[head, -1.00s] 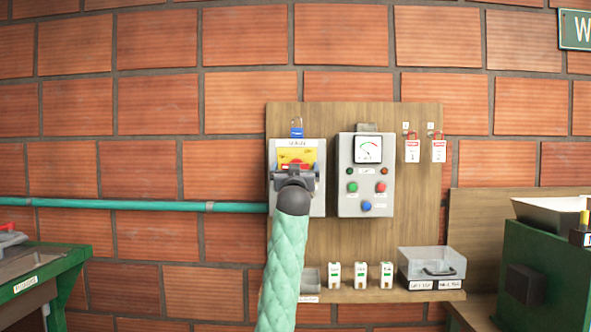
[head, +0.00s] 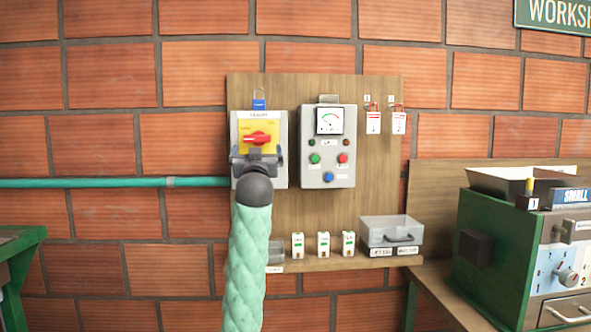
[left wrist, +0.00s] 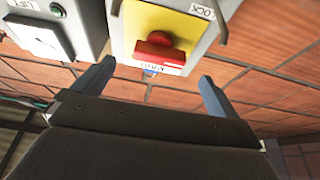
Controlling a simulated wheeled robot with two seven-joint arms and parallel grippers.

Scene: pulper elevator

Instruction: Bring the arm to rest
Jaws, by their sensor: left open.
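My left arm, in a green quilted sleeve, rises in the middle of the head view. Its gripper (head: 256,160) is in front of the lower part of a grey switch box (head: 280,172) with a yellow plate and a red rotary handle (head: 257,139). In the left wrist view the gripper's two fingers (left wrist: 155,82) stand wide apart and nothing is between them. The red handle (left wrist: 160,50) shows beyond them, apart from the fingers. A blue padlock (head: 259,103) hangs at the top of the box. My right gripper is not in view.
A grey control box (head: 328,165) with a gauge and buttons is right of the switch box. Red-and-white tags (head: 373,122) hang on the wooden board (head: 385,190). Below, a shelf holds small white blocks (head: 323,243) and a clear bin (head: 390,231). A green machine (head: 480,265) stands at right.

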